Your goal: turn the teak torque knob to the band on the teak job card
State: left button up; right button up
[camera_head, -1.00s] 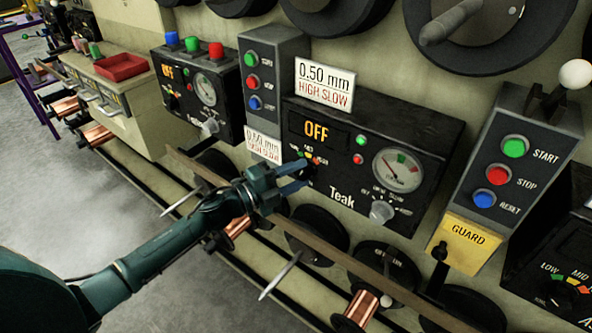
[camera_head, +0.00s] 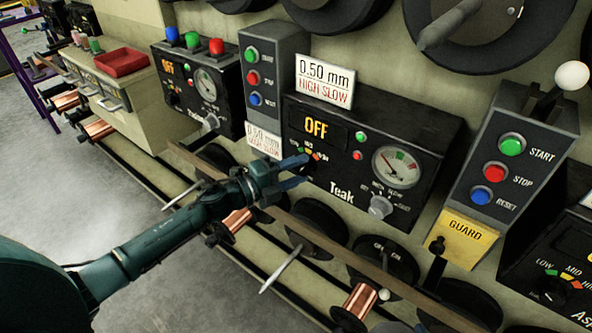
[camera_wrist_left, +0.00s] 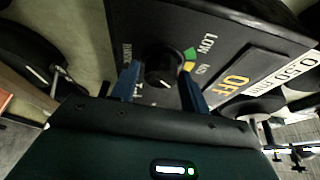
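The Teak machine panel (camera_head: 425,152) is a black box with an orange OFF display. The job card (camera_head: 325,82) on top of it reads 0.50 mm HIGH SLOW. My left gripper (camera_head: 300,170) is at the left of the panel, under the LOW, MID and HIGH colour bands (camera_head: 309,154), and its fingers largely hide the knob there. In the left wrist view the black round torque knob (camera_wrist_left: 162,61) sits between the two spread blue fingers. The fingers look apart from its sides; contact cannot be told. My right gripper is not in view.
A grey selector (camera_head: 380,207) and a gauge (camera_head: 397,166) are on the panel's right. A START/STOP/RESET box (camera_head: 528,135) with a yellow GUARD plate (camera_head: 467,233) stands further right. A second card (camera_head: 264,142) is left of the panel. A rail (camera_head: 330,246) runs below.

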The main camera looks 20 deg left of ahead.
pick_arm(q)
jog(key=shift+o, duration=1.3)
jog(key=b+v, duration=0.1)
jog(key=v, duration=1.2)
jog(key=shift+a, duration=0.1)
